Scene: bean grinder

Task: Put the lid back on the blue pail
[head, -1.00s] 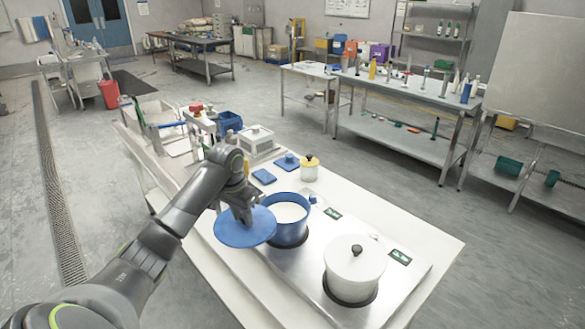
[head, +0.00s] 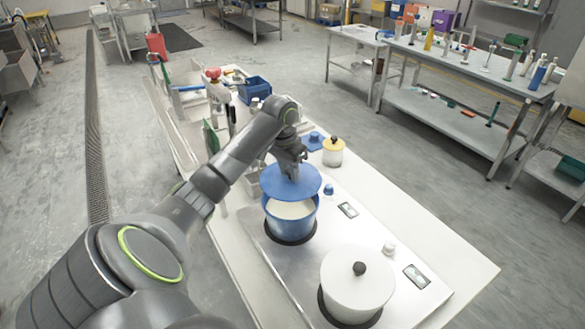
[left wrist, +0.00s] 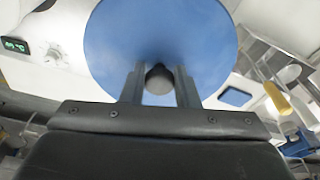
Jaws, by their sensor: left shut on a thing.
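The blue pail (head: 291,222) stands on a dark round burner of the steel cooktop, with pale contents showing in its open front part. The blue lid (head: 290,182) is over the back part of the pail's mouth, looking slightly raised and off centre. My left gripper (head: 291,174) is above the lid and shut on its knob. In the left wrist view the two fingers (left wrist: 160,88) clasp the dark knob, with the blue lid (left wrist: 165,35) beyond them. The pail is hidden in that view. My right gripper is not in view.
A white lidded pot (head: 357,284) sits on the front burner. A small pot with a yellow-rimmed lid (head: 333,152) stands behind the pail. A blue box (head: 255,88) and other items crowd the far table end. The table's right strip is clear.

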